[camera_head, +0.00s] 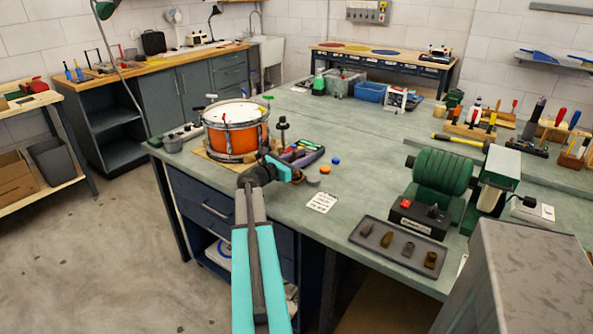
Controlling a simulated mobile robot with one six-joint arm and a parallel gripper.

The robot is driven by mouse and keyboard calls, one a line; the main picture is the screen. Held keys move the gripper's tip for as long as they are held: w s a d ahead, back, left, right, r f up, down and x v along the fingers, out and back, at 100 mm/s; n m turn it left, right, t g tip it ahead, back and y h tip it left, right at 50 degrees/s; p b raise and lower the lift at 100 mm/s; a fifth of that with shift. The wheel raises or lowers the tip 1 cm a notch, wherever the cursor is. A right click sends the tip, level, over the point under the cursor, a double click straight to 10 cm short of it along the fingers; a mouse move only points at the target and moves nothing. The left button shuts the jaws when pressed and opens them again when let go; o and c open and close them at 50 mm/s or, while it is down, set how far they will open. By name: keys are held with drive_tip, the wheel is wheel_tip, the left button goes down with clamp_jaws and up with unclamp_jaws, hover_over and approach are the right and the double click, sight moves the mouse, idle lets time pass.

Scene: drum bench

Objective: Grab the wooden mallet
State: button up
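I cannot make out a wooden mallet for certain at this size. My arm reaches forward over the near edge of the green-topped bench (345,225). My gripper (293,173) is small in view, just right of and nearer than the orange drum (233,139). It is beside a tray of small tools (303,153). Its fingers are too small and partly hidden by the wrist, so I cannot tell whether they are open or hold anything.
A green machine (442,175) and a dark tray with several small brown pieces (372,234) stand at the right. A white paper (322,202) lies on clear bench top. Upright tools in wooden racks (570,160) stand at the far right. A grey cabinet (520,270) blocks the near right.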

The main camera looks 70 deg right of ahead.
clamp_jaws()
drive_tip(key=shift+r, duration=0.15)
drive_tip(key=s+a+r+b, duration=0.1)
drive_tip(key=a+r, duration=0.1)
drive_tip(key=a, duration=0.6)
drive_tip(key=s+a+r+b, duration=0.1)
drive_tip(key=a+r, duration=0.1)
drive_tip(key=a, duration=0.5)
drive_tip(key=shift+s+a+r, duration=0.35)
drive_tip(key=shift+s+a, duration=0.05)
idle(0.8)
